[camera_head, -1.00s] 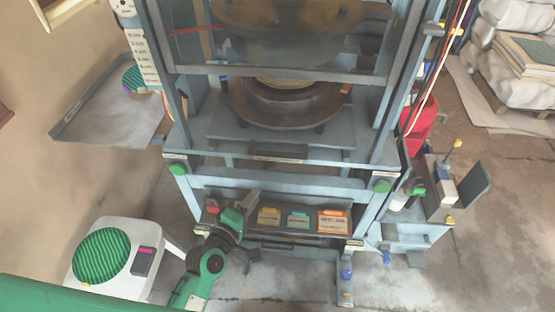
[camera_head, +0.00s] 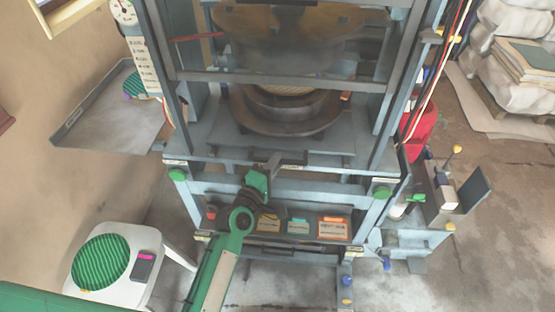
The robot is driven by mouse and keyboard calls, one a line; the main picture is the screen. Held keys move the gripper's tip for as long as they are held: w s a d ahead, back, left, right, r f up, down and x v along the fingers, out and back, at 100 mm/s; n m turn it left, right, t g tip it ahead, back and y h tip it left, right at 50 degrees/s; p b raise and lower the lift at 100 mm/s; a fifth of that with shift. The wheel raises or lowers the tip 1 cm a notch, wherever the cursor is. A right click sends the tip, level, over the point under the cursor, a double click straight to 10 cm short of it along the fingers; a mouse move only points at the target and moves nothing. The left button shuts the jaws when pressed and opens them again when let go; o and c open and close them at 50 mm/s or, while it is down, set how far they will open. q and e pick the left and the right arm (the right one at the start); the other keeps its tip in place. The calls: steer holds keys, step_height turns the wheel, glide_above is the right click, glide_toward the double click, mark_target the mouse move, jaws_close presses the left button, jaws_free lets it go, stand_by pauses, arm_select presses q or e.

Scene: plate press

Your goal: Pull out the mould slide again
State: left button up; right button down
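The mould slide (camera_head: 222,130) is a grey plate inside the press frame, with a dark round mould (camera_head: 262,117) on it. A pale ribbed disc (camera_head: 290,88) shows in the mould's middle. A dark handle bar (camera_head: 308,158) runs along the front edge of the press. My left gripper (camera_head: 271,168) is in front of this bar, close to its left end. I cannot tell whether its fingers touch the bar or are open or shut. My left arm comes up from the bottom. My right gripper is not in view.
The press has a clear guard (camera_head: 280,78) with a lower crossbar in front of the upper mould. Green buttons (camera_head: 178,175) sit on both front corners. A white stool (camera_head: 105,270) with a green striped disc stands at the left. A grey side tray (camera_head: 115,125) juts out left.

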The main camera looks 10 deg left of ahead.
arm_select(q)
steer(key=shift+x, duration=0.9)
jaws_close()
